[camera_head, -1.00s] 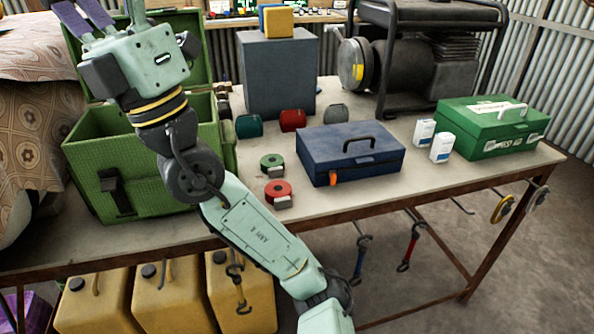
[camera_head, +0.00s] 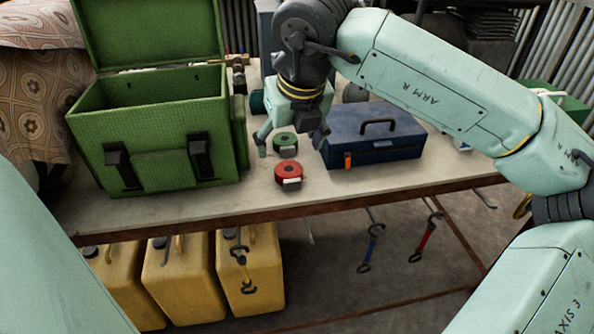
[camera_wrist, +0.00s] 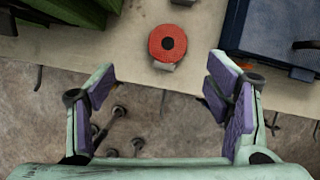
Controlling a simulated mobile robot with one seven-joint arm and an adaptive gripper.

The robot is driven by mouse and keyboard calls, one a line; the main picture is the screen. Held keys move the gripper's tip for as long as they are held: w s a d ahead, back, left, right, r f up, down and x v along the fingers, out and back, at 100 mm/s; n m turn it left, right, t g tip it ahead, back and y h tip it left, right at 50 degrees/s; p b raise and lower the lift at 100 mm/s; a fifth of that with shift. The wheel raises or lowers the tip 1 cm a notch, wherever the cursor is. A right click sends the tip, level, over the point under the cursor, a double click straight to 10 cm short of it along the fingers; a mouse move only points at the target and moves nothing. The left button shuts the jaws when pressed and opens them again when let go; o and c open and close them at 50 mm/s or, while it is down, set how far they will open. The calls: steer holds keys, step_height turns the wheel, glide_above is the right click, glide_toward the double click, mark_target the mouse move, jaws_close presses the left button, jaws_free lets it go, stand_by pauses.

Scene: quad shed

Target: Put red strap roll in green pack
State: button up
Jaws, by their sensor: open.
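The red strap roll (camera_head: 288,173) lies flat on the table near its front edge. It also shows in the wrist view (camera_wrist: 167,43), beyond the fingertips and between their lines. The green pack (camera_head: 160,140) stands open on the left of the table, its lid raised at the back; its floor is hidden. A corner of it shows at the top left of the wrist view (camera_wrist: 75,10). My gripper (camera_head: 291,146) is above the table near the roll, pointing down. Its purple-padded fingers (camera_wrist: 165,98) are wide apart with nothing between them.
A green strap roll (camera_head: 285,142) lies just behind the red one. A dark blue case (camera_head: 372,140) stands close on the right. Bare table lies between pack and red roll. Yellow cans (camera_head: 185,275) and hanging straps (camera_head: 425,238) are below the table.

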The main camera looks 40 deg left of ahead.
glide_above(289, 169)
steer(key=s+d, duration=0.2)
step_height(289, 169, down, 5)
steer(key=shift+a+r+p, duration=0.1)
steer(key=shift+a+p, duration=0.05)
steer(key=shift+p, duration=0.25)
steer(key=shift+w+p+x, duration=0.2)
steer(key=shift+p+x, duration=0.3)
steer(key=shift+x, duration=0.85)
steer(key=shift+w+p+x, duration=0.15)
steer(key=shift+p+x, duration=0.3)
steer(key=shift+x, duration=0.9)
steer(key=shift+c, duration=0.3)
steer(key=c, duration=1.3)
steer(key=shift+r, duration=0.1)
steer(key=shift+c, duration=0.2)
steer(key=shift+r, duration=0.1)
